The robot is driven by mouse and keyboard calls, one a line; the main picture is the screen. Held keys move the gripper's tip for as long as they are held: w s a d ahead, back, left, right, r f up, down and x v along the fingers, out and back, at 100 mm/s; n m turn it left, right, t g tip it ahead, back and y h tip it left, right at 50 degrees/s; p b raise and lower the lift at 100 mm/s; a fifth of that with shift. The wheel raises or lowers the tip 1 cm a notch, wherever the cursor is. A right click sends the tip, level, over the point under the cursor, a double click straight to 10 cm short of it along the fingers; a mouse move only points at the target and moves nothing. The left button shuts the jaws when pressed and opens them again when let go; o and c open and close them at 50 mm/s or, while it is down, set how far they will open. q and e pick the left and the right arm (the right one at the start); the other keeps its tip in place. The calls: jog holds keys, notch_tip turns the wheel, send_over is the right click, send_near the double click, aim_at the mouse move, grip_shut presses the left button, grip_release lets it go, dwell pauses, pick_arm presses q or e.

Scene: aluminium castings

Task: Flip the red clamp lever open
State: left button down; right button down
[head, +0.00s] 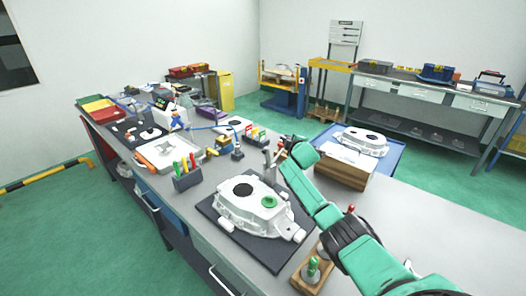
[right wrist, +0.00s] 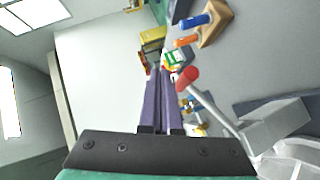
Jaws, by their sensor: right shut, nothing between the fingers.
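The clamp lever shows in the right wrist view as a red grip (right wrist: 187,77) on a thin grey rod, which slants down to a grey clamp block (right wrist: 275,124). In the head view the grey clamp (head: 267,159) stands at the back edge of the white casting (head: 247,207), partly hidden by my right arm. My right gripper (right wrist: 157,73) is shut and empty, its two purple fingers side by side. The red grip is just right of the fingertips; I cannot tell whether they touch. My left gripper is out of view.
The casting lies on a dark mat (head: 228,236). A tool holder (head: 187,179) stands left of it, and a wooden block with a green-topped peg (head: 310,272) in front. Small coloured items crowd the bench behind the clamp. Another casting (head: 361,140) sits on a blue cart.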

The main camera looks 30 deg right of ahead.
notch_tip(320, 180, up, 5)
jog(key=p, duration=0.5)
jog(key=shift+d+r, duration=0.1)
jog(key=shift+r, duration=0.05)
jog(key=s+d+r+b, duration=0.1)
jog(key=s+r, duration=0.4)
jog(key=s, duration=0.1)
jog(key=shift+s+d+r, duration=0.35)
jog(key=shift+s+r, duration=0.05)
